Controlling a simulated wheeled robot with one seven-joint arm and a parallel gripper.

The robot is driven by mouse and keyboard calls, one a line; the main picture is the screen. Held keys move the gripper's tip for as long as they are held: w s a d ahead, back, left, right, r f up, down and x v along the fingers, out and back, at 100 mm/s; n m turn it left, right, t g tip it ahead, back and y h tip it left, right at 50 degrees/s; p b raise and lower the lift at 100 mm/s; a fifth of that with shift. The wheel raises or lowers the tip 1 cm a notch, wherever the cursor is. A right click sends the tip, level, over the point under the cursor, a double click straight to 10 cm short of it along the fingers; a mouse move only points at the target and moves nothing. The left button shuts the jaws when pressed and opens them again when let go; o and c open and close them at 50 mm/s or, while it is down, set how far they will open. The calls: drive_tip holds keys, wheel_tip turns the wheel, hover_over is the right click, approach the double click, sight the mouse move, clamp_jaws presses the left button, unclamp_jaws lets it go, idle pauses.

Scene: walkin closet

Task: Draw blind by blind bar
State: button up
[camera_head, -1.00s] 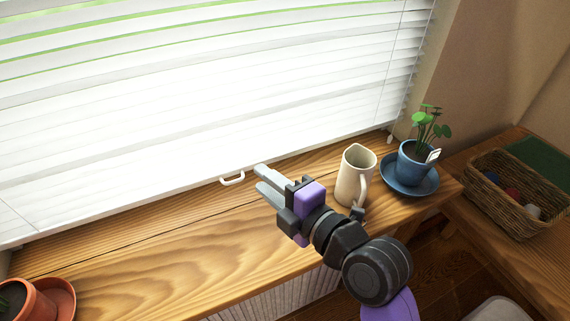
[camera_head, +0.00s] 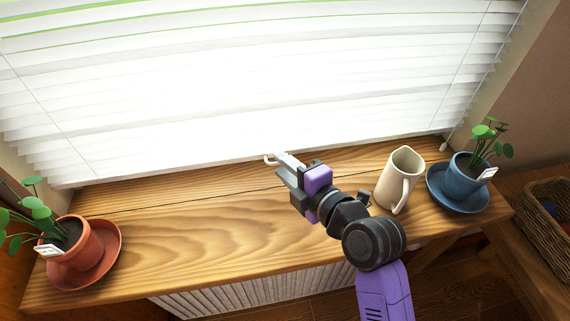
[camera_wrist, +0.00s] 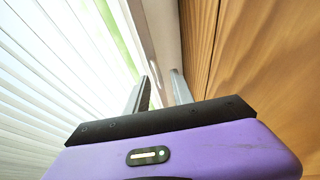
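The white blind (camera_head: 230,95) hangs over the window, its bottom edge close to the wooden sill. A small white handle (camera_head: 269,160) sticks out at the blind's bottom edge, partly hidden by my gripper. My gripper (camera_head: 284,165) is over the sill with its two fingers apart, the tips right at the handle. I cannot tell whether they touch it. In the wrist view the fingers (camera_wrist: 160,92) are spread, with the blind's slats (camera_wrist: 60,75) on the left and the wood (camera_wrist: 230,60) on the right.
On the sill (camera_head: 190,225), a cream pitcher (camera_head: 397,178) stands right of my gripper, close to my arm. A blue potted plant (camera_head: 465,180) is farther right, and a terracotta pot (camera_head: 80,245) stands at the left. The sill between gripper and terracotta pot is clear. A wicker basket (camera_head: 545,225) is at the right edge.

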clamp_jaws()
idle(1.4)
